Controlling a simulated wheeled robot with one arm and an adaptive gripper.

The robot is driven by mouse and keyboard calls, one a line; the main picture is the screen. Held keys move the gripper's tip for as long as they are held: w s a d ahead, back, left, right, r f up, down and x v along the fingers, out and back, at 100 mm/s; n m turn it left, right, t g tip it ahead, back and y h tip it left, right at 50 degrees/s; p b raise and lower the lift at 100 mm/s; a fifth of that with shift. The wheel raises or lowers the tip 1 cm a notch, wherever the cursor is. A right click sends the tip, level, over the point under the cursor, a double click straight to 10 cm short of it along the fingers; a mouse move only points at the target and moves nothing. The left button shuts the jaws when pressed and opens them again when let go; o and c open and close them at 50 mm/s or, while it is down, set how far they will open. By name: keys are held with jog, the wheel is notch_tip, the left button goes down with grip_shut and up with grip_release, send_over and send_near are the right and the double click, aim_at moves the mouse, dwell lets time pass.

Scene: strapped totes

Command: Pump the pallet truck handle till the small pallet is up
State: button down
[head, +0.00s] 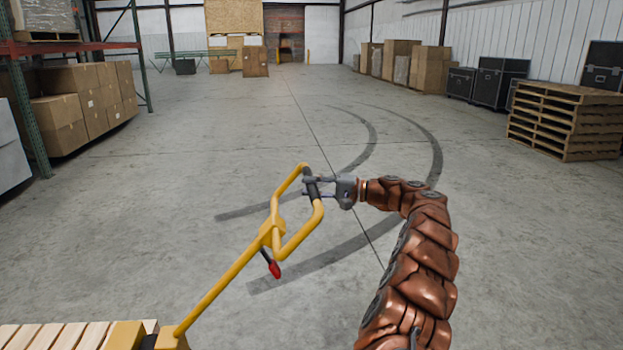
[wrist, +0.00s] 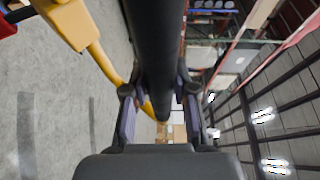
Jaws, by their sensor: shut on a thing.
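The yellow pallet truck handle (head: 230,272) rises at a slant from the lower left to a loop at its top in the head view. A black grip (head: 312,188) crosses the loop's end. A lever with a red tip (head: 274,269) hangs below the loop. My gripper (head: 308,187) is shut on the black grip, coming from the right. In the wrist view the dark grip (wrist: 157,45) runs between my gripper's fingers (wrist: 158,92). The small wooden pallet (head: 70,335) shows only in part at the bottom left. Its height off the floor cannot be told.
The concrete floor around the handle is clear. A rack with cardboard boxes (head: 62,115) stands at the left. Stacked wooden pallets (head: 565,122) and black cases (head: 497,80) stand at the right. More boxes (head: 400,62) line the right wall.

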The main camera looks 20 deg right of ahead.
jog(key=shift+d+f, duration=0.5)
jog(key=shift+f, duration=0.1)
jog(key=shift+w, duration=0.1)
jog(key=c, duration=1.4)
grip_release()
jog(key=shift+o, duration=1)
jog(key=shift+w+d, duration=0.1)
jog(key=shift+w, duration=0.05)
jog(key=o, duration=0.3)
jog(key=shift+r, duration=0.1)
